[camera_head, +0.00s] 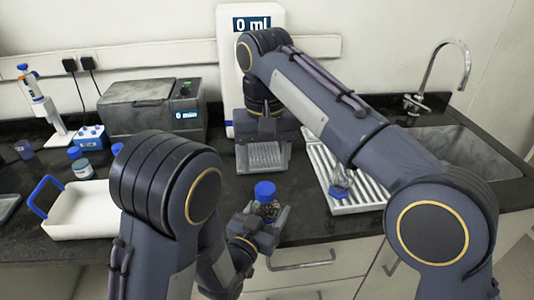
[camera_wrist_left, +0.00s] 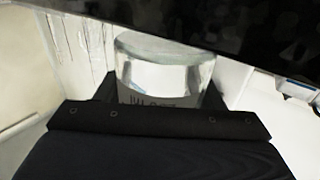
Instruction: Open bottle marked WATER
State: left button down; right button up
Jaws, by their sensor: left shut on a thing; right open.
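My left gripper (camera_head: 262,228) is shut on a bottle (camera_head: 267,210) with a blue cap (camera_head: 265,190), held upright near the counter's front edge. In the left wrist view the clear bottle (camera_wrist_left: 160,75) sits between the dark fingers. Its lettering is partly hidden, and I cannot read it for sure. My right gripper (camera_head: 263,165) is open and points down, above and behind the capped bottle, apart from it. The blue cap appears to be on the bottle.
A white dispenser (camera_head: 229,60) reading "0 ml" stands behind my right gripper. A grey device (camera_head: 150,110) reads "0 min". A white tray (camera_head: 80,222) and blue-capped bottles (camera_head: 82,168) are at left.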

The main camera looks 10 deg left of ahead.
aim_at(267, 188)
notch_tip(267, 188, down, 7)
dwell(0.4)
jog(key=shift+d, duration=0.1)
jog(key=c, duration=1)
jog(key=n, duration=0.6)
jog(key=shift+w+d, duration=0.1)
jog(key=shift+r, duration=0.2)
jog(key=shift+r, duration=0.9)
